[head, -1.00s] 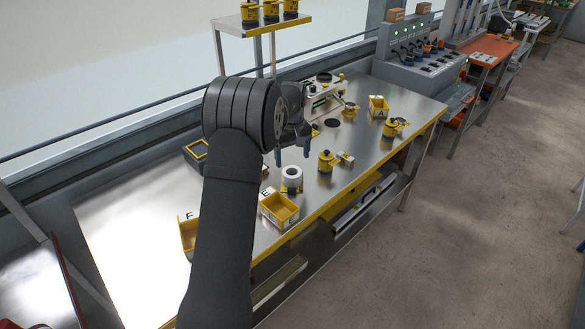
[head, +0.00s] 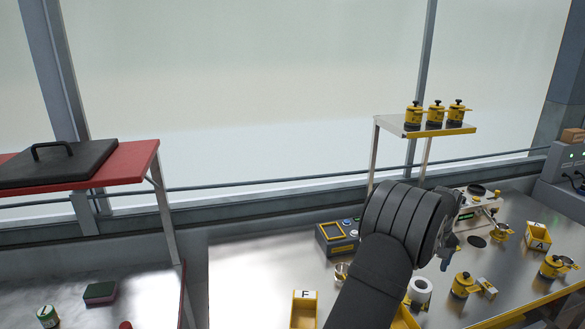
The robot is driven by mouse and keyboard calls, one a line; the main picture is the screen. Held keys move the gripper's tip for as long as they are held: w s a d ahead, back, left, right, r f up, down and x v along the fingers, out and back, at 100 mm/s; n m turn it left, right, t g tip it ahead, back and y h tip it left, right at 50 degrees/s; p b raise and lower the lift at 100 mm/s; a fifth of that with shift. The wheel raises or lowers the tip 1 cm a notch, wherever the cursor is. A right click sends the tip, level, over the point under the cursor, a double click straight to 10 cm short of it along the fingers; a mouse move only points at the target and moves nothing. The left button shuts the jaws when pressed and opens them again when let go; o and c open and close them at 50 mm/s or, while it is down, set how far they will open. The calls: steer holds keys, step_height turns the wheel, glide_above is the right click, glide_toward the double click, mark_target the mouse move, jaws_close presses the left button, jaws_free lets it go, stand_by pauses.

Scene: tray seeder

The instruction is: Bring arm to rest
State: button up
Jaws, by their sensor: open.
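My gripper (head: 449,257) is at the end of my dark arm, above the steel workbench (head: 245,270) in the right half of the head view. Its fingers are small and partly hidden behind my arm's thick joint. They are apart, and I see nothing between them. Below them stand a white roll (head: 420,291) and a yellow-and-black device (head: 463,285), both apart from the fingers.
Yellow bins marked F (head: 304,308) and A (head: 538,238) stand on the bench. A control box (head: 338,237) sits behind my arm. A raised shelf (head: 395,124) holds three yellow devices. A red table (head: 140,163) with a black lidded pan (head: 55,163) is at left.

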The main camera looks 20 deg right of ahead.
mark_target(422, 286)
step_height(422, 286, down, 9)
steer(key=shift+r, duration=1.8)
